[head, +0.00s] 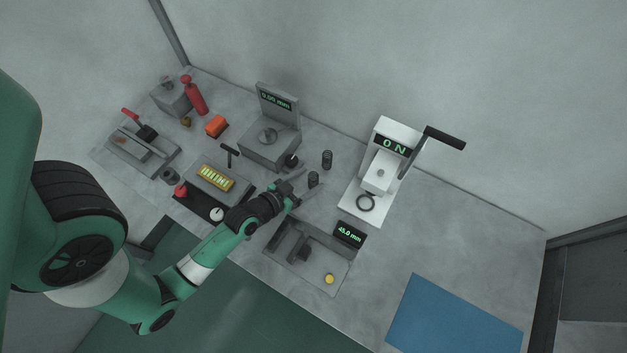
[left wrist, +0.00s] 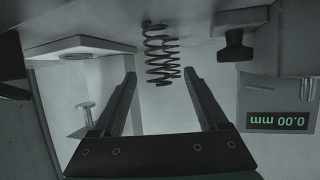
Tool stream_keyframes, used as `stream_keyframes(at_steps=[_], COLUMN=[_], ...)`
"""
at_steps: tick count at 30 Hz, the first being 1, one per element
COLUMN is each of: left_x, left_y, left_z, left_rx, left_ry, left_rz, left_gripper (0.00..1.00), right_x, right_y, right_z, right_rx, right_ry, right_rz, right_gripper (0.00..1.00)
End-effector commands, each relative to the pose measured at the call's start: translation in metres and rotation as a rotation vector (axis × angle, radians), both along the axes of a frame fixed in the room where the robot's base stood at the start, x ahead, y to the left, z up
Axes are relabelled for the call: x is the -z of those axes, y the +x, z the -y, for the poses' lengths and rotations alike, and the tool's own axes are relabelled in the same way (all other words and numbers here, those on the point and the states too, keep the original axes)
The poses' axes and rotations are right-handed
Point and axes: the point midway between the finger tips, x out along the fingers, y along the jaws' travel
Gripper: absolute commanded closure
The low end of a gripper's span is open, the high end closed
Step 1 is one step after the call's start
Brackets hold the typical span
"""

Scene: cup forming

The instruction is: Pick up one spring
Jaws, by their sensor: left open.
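A dark coil spring (head: 313,179) stands upright on the table between the press and the gauge. A second dark spring (head: 327,158) stands just behind it. My left gripper (head: 311,179) is open, its fingers reaching toward the nearer spring from either side. In the left wrist view, dark coils (left wrist: 162,58) show between and partly beyond the open fingertips (left wrist: 160,75). They may be two overlapping springs; I cannot tell. I see no contact with the fingers. My right gripper is in neither view.
A grey gauge (head: 270,145) reading 0.00 mm is to the left. A 45.0 mm fixture (head: 335,275) is in front. A blue mat (head: 455,318) lies at front right.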

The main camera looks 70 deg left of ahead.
Motion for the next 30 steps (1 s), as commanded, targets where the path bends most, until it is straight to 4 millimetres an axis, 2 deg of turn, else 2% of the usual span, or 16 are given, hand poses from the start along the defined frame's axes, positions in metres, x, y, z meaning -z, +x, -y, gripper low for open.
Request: stream_keyframes(at_steps=[4, 12, 20, 30], left_x=[0.002, 0.018, 0.019, 0.019], left_y=[0.005, 0.041, 0.044, 0.044], left_z=[-0.002, -0.018, -0.02, -0.02], left_rx=[0.001, -0.001, -0.002, -0.002], left_ry=[0.0, 0.0, 0.0, 0.0], left_rz=[0.001, 0.0, -0.002, -0.002], left_gripper=[0.24, 0.24, 0.24, 0.83], right_x=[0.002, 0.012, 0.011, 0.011], right_y=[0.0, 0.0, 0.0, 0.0], right_z=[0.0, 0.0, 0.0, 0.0], right_rx=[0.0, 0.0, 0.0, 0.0], right_ry=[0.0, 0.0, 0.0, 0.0], right_rz=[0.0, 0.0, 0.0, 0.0], right_gripper=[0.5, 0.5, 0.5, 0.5])
